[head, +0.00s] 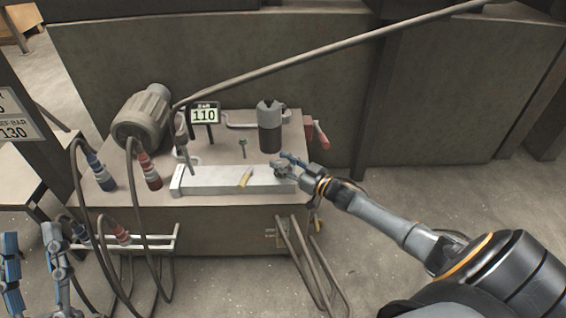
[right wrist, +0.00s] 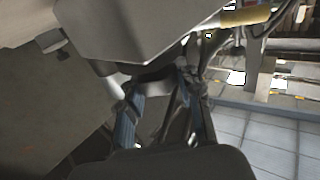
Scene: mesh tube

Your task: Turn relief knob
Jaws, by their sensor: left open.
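My right gripper (head: 283,165) is at the block's right end. I cannot make out the relief knob clearly; the gripper covers that end. In the right wrist view the two blue fingers of my right gripper (right wrist: 165,105) stand apart below the block's end (right wrist: 165,35), with a dark shape between them. I cannot tell whether they grip it. My left gripper (head: 32,240) is open and empty at the lower left, in front of the bench and away from the block.
Hoses with blue (head: 101,172) and red (head: 149,171) fittings hang at left. Floor at right is clear.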

